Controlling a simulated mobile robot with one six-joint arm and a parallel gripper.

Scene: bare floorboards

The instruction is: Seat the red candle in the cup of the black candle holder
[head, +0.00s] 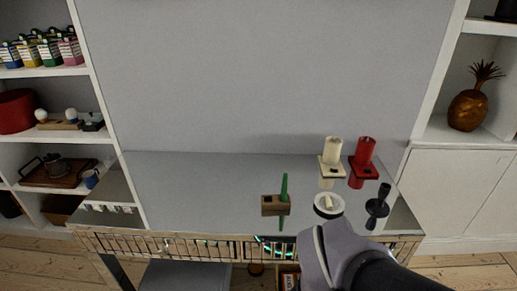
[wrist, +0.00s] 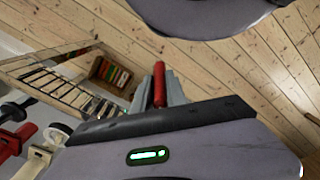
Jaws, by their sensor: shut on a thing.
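The red candle (wrist: 159,84) is a slim stick clasped between my gripper's grey fingers (wrist: 160,88) in the wrist view, its end pointing away from the wrist. In the head view my wrist and forearm are at the lower right, in front of the table; the fingers and held candle are hidden there. The black candle holder (head: 377,206) stands on the table's right side, beyond and right of my wrist. Its cup looks empty, though it is small here. A black shape at the wrist view's left edge (wrist: 12,109) appears to be this holder, apart from my gripper.
A white dish (head: 328,208) is left of the black holder. A green candle (head: 284,187) and wooden block (head: 273,206) are left. The reflective tabletop (head: 190,190) is clear at left.

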